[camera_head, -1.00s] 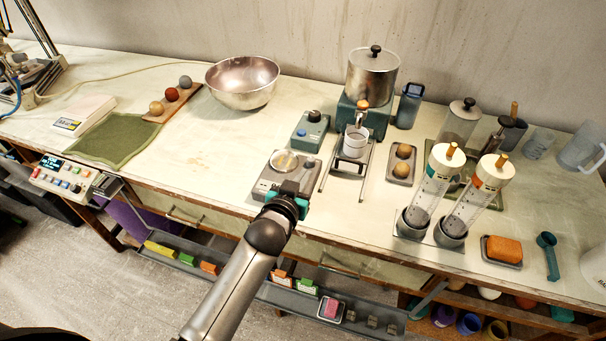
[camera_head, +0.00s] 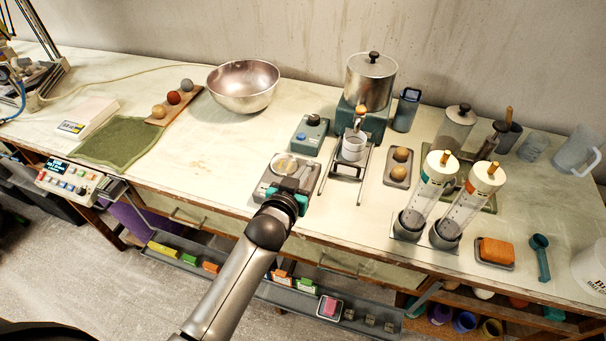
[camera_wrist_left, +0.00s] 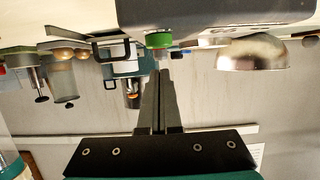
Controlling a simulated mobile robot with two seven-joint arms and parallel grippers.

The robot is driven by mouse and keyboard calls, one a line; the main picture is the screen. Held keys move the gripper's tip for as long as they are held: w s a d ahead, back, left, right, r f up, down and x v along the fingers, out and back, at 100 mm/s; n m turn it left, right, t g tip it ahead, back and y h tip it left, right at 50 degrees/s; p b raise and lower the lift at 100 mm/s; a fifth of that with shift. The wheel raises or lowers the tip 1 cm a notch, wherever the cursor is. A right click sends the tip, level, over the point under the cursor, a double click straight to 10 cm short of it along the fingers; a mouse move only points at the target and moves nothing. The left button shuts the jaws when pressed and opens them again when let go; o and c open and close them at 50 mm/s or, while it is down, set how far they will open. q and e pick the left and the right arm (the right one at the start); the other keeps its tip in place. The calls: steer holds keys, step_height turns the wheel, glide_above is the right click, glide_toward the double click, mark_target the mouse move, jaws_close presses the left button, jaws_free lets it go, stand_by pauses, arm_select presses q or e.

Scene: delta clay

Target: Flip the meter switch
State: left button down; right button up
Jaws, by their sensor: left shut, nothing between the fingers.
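The meter (camera_head: 268,186) is a grey box with a round pale dial (camera_head: 285,163), near the front edge of the bench. My left gripper (camera_head: 287,187) is at the meter's front right part and covers some of it. In the left wrist view, which looks upside down, the meter's grey body (camera_wrist_left: 215,14) fills the top. A round green part (camera_wrist_left: 158,40) shows on its edge, close to my left fingertips (camera_wrist_left: 163,73). The fingers are shut and empty. I cannot tell whether they touch the green part. The switch itself is not clearly seen. My right gripper is not in view.
A teal box with a black knob (camera_head: 309,133) stands behind the meter. A teal machine with a metal pot (camera_head: 371,78) and a wire stand are to the right. A steel bowl (camera_head: 243,84) stands further back left.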

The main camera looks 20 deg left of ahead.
arm_select(q)
steer(key=r+p, duration=0.2)
steer(key=r, duration=0.1)
steer(key=shift+w+r+p, duration=0.15)
steer(key=shift+w+p, duration=0.1)
steer(key=shift+p, duration=0.15)
steer(key=shift+s+r, duration=0.2)
steer(key=shift+s, duration=0.1)
steer(key=p+v, duration=0.1)
steer(key=v, duration=0.8)
steer(key=shift+r, duration=0.3)
